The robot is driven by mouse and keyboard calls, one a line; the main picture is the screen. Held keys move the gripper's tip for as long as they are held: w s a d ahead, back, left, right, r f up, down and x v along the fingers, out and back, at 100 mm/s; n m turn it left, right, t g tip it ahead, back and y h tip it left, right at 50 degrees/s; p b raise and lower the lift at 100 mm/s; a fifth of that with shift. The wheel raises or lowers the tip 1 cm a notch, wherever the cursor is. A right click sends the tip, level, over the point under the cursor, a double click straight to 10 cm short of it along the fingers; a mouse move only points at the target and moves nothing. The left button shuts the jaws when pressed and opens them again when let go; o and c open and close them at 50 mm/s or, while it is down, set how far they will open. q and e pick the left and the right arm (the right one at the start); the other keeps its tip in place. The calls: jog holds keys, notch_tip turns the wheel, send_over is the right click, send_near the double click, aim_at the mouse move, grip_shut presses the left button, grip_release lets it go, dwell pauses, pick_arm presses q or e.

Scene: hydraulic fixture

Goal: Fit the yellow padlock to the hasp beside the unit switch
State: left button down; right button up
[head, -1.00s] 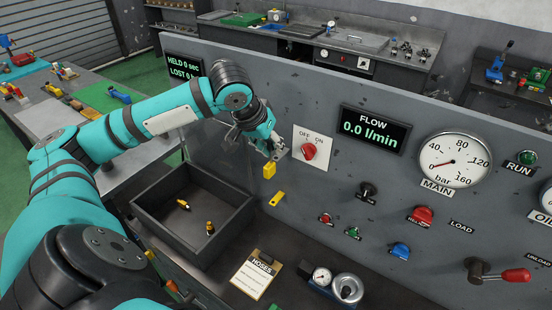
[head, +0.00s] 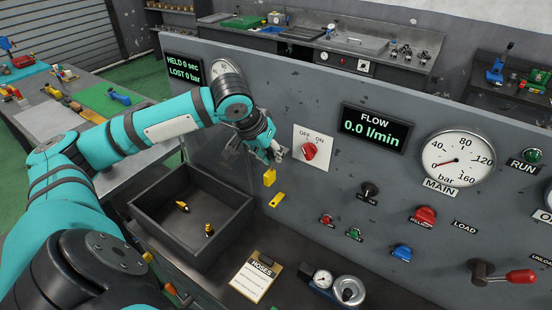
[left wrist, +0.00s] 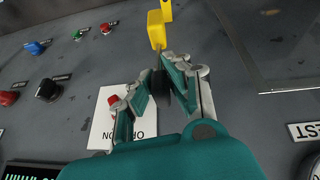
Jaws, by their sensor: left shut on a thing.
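The yellow padlock (head: 269,177) is at my left gripper (head: 271,152), just below the fingers and in front of the grey panel. In the left wrist view the padlock (left wrist: 156,31) shows beyond the fingertips (left wrist: 157,84), with a dark part running back between the fingers. My left gripper is shut on the padlock. The red unit switch (head: 310,151), on a white OFF/ON plate, is just right of the gripper. I cannot make out the hasp clearly; the fingers cover that spot. My right gripper is not in view.
A small yellow plate (head: 277,199) is on the panel below the padlock. A dark open tray (head: 165,232) with two small yellow-and-black items stands below left. A HOSES clipboard (head: 252,278) and a gauge (head: 322,278) lie on the bench. Knobs (head: 369,190) stick out of the panel at right.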

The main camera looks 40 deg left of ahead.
pick_arm(q)
jog(key=shift+f, duration=0.5)
jog(key=shift+s+d+f+b, duration=0.1)
jog(key=shift+s+f+b, duration=0.05)
jog(key=shift+f+b, duration=0.15)
jog(key=c, duration=1.2)
grip_release()
jog(key=shift+f, duration=0.1)
jog(key=shift+c, duration=0.2)
jog(key=shift+r, duration=0.25)
jog(key=v, duration=1.1)
jog(key=shift+r, duration=0.4)
jog(key=shift+c, duration=0.5)
